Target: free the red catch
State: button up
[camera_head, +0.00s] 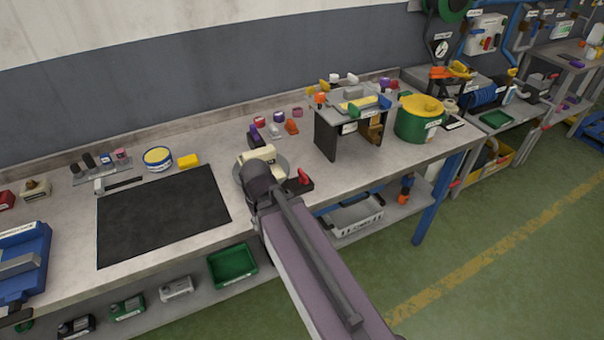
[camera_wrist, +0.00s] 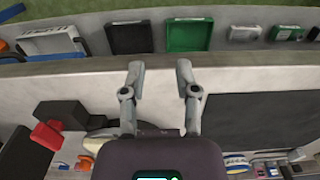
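The red catch (camera_head: 304,177) sits on a small dark block (camera_head: 298,186) at the bench's front part, just right of a round grey turntable (camera_head: 240,168). A cream part (camera_head: 258,154) rests on the turntable. In the wrist view the red catch (camera_wrist: 47,135) shows at the lower left, against the black block (camera_wrist: 68,115). My gripper (camera_wrist: 160,72) is open, with nothing between its fingers, over the bench near its front edge. The catch lies to the left of the fingers there, apart from them. In the head view my arm hides the gripper and part of the turntable.
A black mat (camera_head: 160,215) lies left of the turntable. A dark stand (camera_head: 340,138) and a green drum with a yellow top (camera_head: 420,118) stand to the right. Small coloured parts sit behind. A green bin (camera_head: 232,265) and white basket (camera_head: 352,216) are below the bench top.

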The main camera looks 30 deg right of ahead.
aim_at(303, 179)
jog(key=z, duration=0.85)
jog(key=k, duration=0.55)
jog(key=u, duration=0.35)
jog(key=i, duration=0.5)
jog(key=z, duration=0.1)
